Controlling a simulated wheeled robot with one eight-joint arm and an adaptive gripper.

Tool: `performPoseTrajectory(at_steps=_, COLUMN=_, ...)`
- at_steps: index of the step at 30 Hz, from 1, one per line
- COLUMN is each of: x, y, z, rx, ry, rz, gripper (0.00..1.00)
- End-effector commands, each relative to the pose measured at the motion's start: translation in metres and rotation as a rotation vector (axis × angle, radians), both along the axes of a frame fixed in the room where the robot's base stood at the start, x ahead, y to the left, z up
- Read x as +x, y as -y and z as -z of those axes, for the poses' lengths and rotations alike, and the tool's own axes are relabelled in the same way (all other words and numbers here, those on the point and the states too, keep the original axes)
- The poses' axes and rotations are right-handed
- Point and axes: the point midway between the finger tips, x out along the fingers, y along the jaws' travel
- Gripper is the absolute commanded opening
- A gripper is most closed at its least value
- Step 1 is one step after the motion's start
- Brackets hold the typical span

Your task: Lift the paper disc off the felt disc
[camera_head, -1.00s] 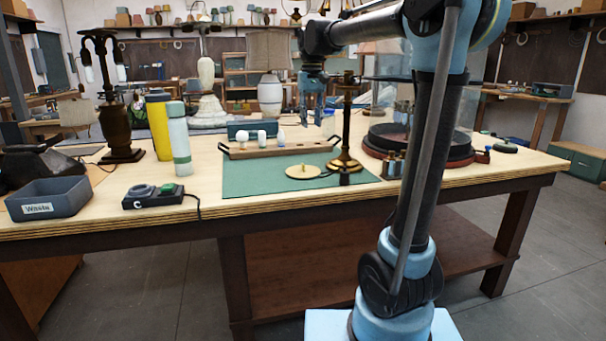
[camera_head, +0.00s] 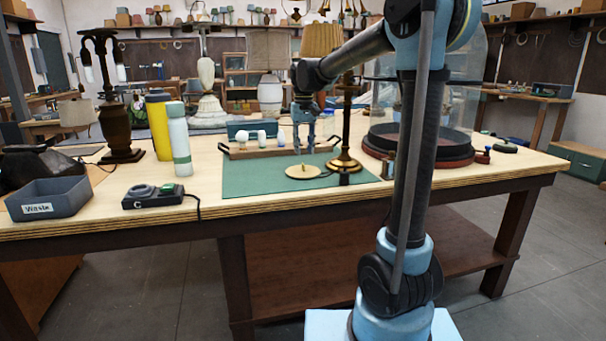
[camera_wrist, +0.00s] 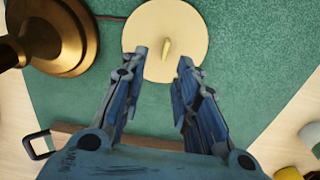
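The paper disc (camera_head: 303,171) is a flat cream disc with a small upright tab, lying on the green mat. In the wrist view the paper disc (camera_wrist: 150,30) shows at the top, its tab between my fingertips in the picture. I cannot make out the felt disc; anything under the paper disc is hidden. My gripper (camera_head: 304,152) points down above the mat, just behind the disc in the head view. In the wrist view my gripper (camera_wrist: 163,56) is open, with nothing between its fingers. It looks to be still above the disc, but the exact gap is unclear.
A brass lamp (camera_head: 345,160) stands close on the right of the disc. A wooden rack with white bulbs (camera_head: 262,137) lies behind it. The green mat (camera_head: 245,182) is clear to the left and front. A glass dome on a dark round base (camera_head: 420,147) stands farther right.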

Motion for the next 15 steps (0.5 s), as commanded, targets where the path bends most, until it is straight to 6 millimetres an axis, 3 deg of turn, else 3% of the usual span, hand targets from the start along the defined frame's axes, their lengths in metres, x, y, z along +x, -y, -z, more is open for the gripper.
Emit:
performPoseTrajectory(at_steps=8, x=-0.001, y=-0.001, z=0.017, rx=0.000, ry=0.000, rz=0.000, gripper=0.28)
performPoseTrajectory(at_steps=15, x=-0.005, y=-0.004, z=0.047, rx=0.000, ry=0.000, rz=0.000, gripper=0.28)
